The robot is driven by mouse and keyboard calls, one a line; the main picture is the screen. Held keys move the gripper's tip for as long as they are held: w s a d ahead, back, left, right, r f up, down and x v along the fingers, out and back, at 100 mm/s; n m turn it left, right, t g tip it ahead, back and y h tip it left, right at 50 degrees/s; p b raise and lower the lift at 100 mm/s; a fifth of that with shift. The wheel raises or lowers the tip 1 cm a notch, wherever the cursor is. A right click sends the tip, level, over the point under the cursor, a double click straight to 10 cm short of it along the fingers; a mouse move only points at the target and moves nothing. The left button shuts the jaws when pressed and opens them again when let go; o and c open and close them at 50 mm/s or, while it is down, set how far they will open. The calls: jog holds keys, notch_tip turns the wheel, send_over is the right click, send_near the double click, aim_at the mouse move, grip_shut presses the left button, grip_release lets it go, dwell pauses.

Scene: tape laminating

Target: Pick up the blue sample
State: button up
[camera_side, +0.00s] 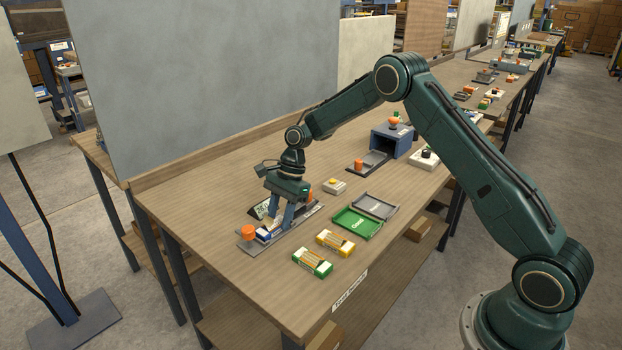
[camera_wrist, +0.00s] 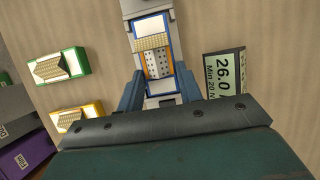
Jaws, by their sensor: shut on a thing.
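The blue sample (camera_side: 268,233) is a flat pack with blue edges and a pale top. It lies between my gripper's fingers at the grey fixture with an orange knob (camera_side: 248,232). In the wrist view the blue sample (camera_wrist: 157,60) shows its white end, a beige woven patch and a dotted strip. My gripper (camera_side: 276,222) points down and is shut on it, one finger on each long side. I cannot tell whether the sample is clear of the fixture.
A yellow sample (camera_side: 335,243) and a green sample (camera_side: 312,262) lie in front. A green tray (camera_side: 347,231) and a grey tray (camera_side: 386,212) are to the right. A display (camera_wrist: 223,75) reads 26.0. A blue box (camera_side: 391,141) stands behind.

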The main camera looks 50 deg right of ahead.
aim_at(281, 219)
jog(key=shift+r, duration=0.15)
notch_tip(281, 219, up, 10)
dwell(0.6)
jog(key=shift+d+f, duration=0.1)
jog(key=shift+f, duration=0.1)
jog(key=s+d+n+g+h, duration=0.4)
jog(key=s+d+n, duration=0.7)
jog(key=n, duration=0.7)
jog(key=shift+s+d, duration=0.35)
jog(key=shift+d, duration=0.9)
jog(key=shift+f, duration=0.1)
jog(key=shift+f, duration=0.2)
